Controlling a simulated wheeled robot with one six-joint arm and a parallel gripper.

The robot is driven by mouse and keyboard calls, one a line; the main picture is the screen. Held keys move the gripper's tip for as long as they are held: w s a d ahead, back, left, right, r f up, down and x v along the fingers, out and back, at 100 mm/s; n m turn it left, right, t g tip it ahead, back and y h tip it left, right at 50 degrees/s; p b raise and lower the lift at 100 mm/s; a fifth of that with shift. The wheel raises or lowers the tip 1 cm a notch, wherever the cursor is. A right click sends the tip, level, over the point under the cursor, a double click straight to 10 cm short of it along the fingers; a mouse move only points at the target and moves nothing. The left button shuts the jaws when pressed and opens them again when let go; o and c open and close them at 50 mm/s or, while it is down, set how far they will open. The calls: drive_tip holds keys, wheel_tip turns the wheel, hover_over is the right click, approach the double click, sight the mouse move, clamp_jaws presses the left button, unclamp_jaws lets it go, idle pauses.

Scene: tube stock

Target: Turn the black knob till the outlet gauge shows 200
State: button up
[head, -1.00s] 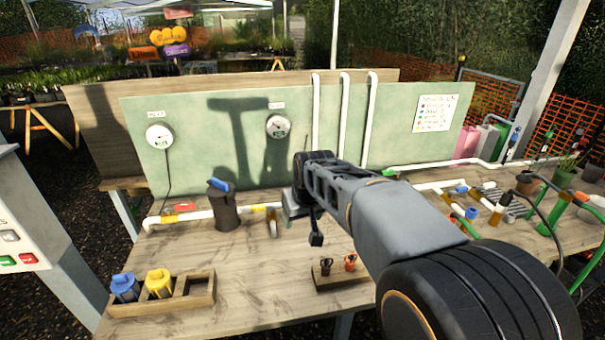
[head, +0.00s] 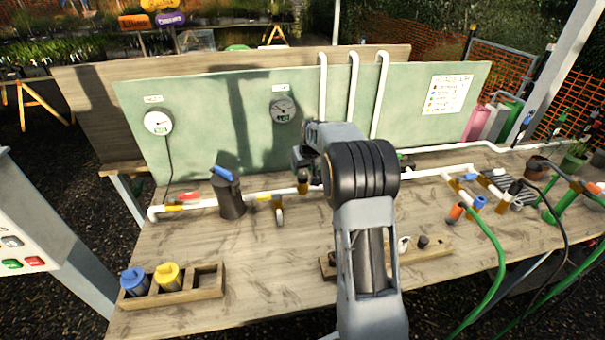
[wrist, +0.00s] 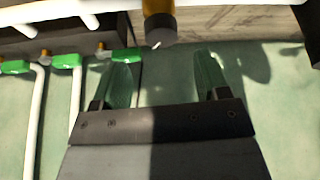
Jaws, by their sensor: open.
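The black knob (wrist: 159,27) sits on a brass-coloured body in the wrist view, at the top middle. In the head view what looks like the same knob (head: 303,177) stands on the white pipe, just below my gripper's end. My arm hides part of the bench and pipe.
The left gauge (head: 158,122) hangs on the green panel (head: 220,110). A dark canister with a blue lever (head: 228,196) stands on the pipe. A wooden rack (head: 207,281) holds blue and yellow parts. Green hoses (head: 497,258) lie at the right. The bench's front middle-left is clear.

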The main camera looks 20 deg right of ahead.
sight(303, 176)
drive_tip(key=shift+p+x, duration=0.45)
drive_tip(key=shift+x, duration=2.4)
drive_tip(key=shift+a, duration=0.1)
drive_tip(key=c, duration=0.9)
